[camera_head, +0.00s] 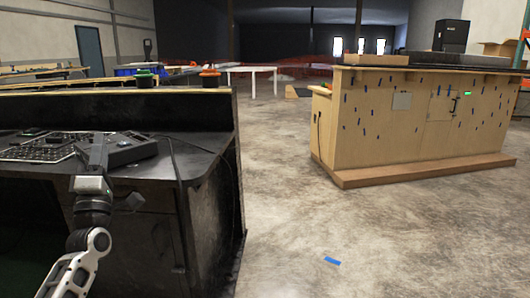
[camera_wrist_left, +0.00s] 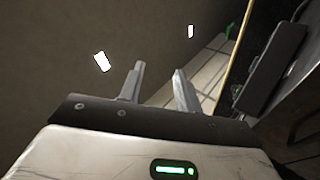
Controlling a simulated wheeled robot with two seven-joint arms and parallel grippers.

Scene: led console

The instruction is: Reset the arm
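My left arm (camera_head: 85,262) comes in from the lower left in the head view, beside the front of the black console desk (camera_head: 212,165). Its wrist points up at the desk edge, in front of the control panel (camera_head: 45,148). In the left wrist view my left gripper (camera_wrist_left: 158,82) has its two fingers apart with nothing between them. My right gripper and arm are not in view.
A green button (camera_head: 144,73) and an orange-red button (camera_head: 209,73) stand on the console's top ledge. A wooden counter (camera_head: 385,115) stands at right. The concrete floor (camera_head: 280,200) between is open, with a blue tape piece (camera_head: 332,261).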

